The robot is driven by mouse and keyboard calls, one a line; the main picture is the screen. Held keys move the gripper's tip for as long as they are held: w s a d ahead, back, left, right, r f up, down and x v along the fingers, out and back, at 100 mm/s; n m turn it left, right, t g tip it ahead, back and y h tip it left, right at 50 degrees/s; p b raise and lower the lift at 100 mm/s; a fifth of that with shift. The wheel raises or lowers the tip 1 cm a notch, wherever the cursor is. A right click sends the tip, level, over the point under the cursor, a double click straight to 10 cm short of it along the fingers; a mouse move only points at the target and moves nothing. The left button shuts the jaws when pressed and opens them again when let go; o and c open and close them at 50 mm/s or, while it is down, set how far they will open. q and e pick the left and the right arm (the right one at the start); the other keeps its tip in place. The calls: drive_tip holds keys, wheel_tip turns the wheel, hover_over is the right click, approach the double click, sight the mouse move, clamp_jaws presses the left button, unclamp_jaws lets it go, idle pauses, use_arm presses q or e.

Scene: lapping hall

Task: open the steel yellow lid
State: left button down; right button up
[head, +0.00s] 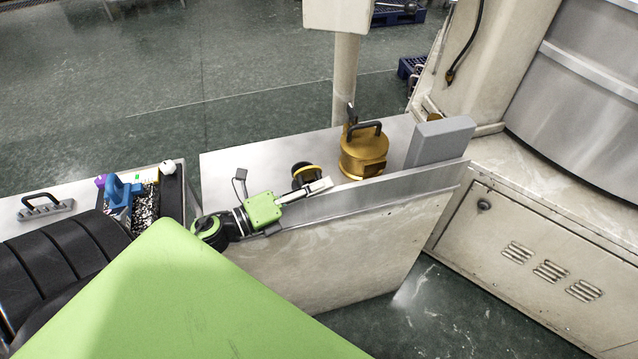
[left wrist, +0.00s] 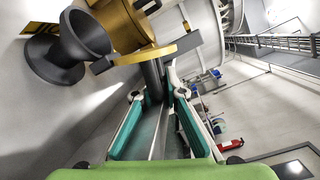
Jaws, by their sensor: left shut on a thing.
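A gold-yellow steel pot (head: 361,157) stands on the grey bench; its yellow lid (head: 363,138) has a dark arched handle on top. The lid lies level on the pot, and I see no open gap. My left gripper (head: 328,184) is just left of the pot. In the left wrist view, the left gripper (left wrist: 156,98) has its teal fingers shut on a dark bar (left wrist: 152,74) that reaches to the yellow round rim (left wrist: 146,54). The gripped part is mostly hidden in the head view. My right gripper is not in view.
A dark round piece with a yellow edge (head: 304,173) sits close behind the left gripper. A grey block (head: 440,141) stands right of the pot. A pale post (head: 346,80) rises behind. At the left, a black tray (head: 172,190) holds small parts. The bench's left back is bare.

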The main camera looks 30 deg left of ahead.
use_arm(q)
drive_tip(key=p, duration=0.1)
drive_tip(key=r+n+p, duration=0.1)
drive_tip(key=n+p, duration=0.1)
drive_tip(key=p, duration=0.1)
drive_tip(key=shift+w+a+r, duration=0.3)
drive_tip(key=shift+a+r, duration=0.05)
drive_tip(key=shift+r, duration=0.05)
drive_tip(key=shift+w+a+n+g+p, duration=0.2)
drive_tip(key=shift+n+g+p, duration=0.2)
drive_tip(key=shift+n+p, duration=0.15)
drive_tip(key=shift+f, duration=0.1)
drive_tip(key=c, duration=2.1)
unclamp_jaws()
drive_tip(key=shift+s, duration=0.1)
drive_tip(key=v, duration=1.2)
